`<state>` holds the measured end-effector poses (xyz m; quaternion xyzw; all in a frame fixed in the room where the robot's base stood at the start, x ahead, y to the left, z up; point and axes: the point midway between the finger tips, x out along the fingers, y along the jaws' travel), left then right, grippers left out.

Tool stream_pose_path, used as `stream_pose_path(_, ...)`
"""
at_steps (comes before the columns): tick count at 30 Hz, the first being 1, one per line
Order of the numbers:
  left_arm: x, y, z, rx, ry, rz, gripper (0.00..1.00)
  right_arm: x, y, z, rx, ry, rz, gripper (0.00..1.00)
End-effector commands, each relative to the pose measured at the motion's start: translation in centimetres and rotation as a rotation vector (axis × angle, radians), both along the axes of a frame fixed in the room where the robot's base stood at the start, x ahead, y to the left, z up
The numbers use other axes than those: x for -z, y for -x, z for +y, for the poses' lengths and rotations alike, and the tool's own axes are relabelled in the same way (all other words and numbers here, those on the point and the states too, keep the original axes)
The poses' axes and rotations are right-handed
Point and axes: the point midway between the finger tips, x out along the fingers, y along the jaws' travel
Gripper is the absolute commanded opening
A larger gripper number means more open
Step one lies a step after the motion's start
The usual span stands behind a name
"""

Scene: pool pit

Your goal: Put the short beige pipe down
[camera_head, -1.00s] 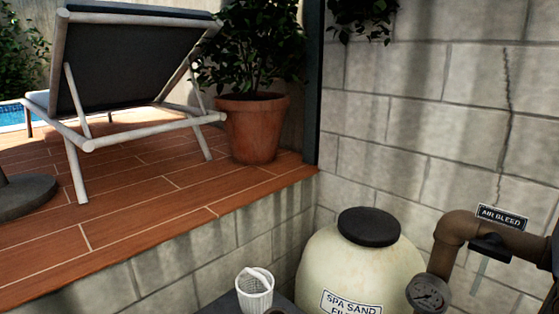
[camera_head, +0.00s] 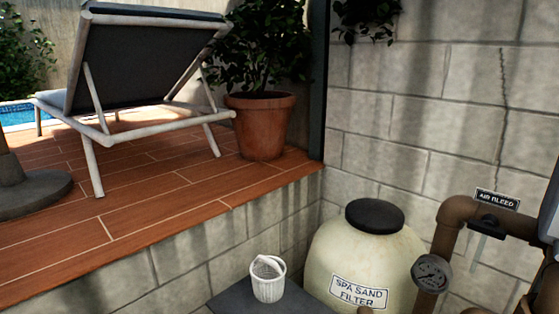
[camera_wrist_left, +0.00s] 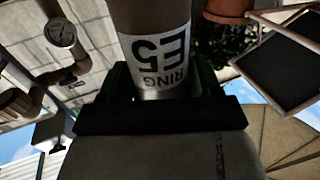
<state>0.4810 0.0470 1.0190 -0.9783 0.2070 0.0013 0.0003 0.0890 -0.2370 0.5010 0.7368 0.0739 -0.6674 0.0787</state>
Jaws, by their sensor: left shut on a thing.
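In the left wrist view, my left gripper (camera_wrist_left: 160,92) is shut on a short beige pipe (camera_wrist_left: 155,20). The pipe has a white label, upside down in the picture, reading "RING E5" as far as it shows. The dark fingers stand on both sides of the pipe, and its upper part runs out of the picture. In the head view neither gripper shows. A small brown edge (camera_head: 365,310) shows at the bottom of the head view, too cut off to identify.
A white basket (camera_head: 268,282) stands on a dark grey top (camera_head: 232,301) beside the spa sand filter (camera_head: 350,250). Brown pipework (camera_head: 452,225) with a gauge (camera_head: 431,273) is at right. A raised wooden deck (camera_head: 150,190) holds a lounger (camera_head: 150,70) and potted plant (camera_head: 262,125).

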Motion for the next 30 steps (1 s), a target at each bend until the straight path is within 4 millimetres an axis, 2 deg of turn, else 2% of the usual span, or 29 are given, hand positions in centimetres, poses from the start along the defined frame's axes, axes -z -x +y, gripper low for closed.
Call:
stream_pose_path(5, -0.3, 2.2, 3.1, -0.096, 0.001, 0.004, 0.28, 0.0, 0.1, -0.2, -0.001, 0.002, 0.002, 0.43)
stream_pose_path(12, -0.8, 6.6, 9.6, -0.289, 0.000, 0.005, 0.28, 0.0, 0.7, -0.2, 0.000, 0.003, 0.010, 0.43)
stream_pose_path(16, -1.1, 8.5, 12.3, -0.364, -0.001, 0.002, 0.28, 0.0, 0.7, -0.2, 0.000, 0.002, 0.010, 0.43)
stream_pose_path(22, -1.5, 9.8, 14.1, -0.416, 0.001, -0.001, 0.28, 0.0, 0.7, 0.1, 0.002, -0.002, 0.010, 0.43)
stream_pose_path(30, -1.5, 9.9, 14.2, -0.419, 0.002, -0.001, 0.28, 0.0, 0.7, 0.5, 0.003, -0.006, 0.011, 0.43)
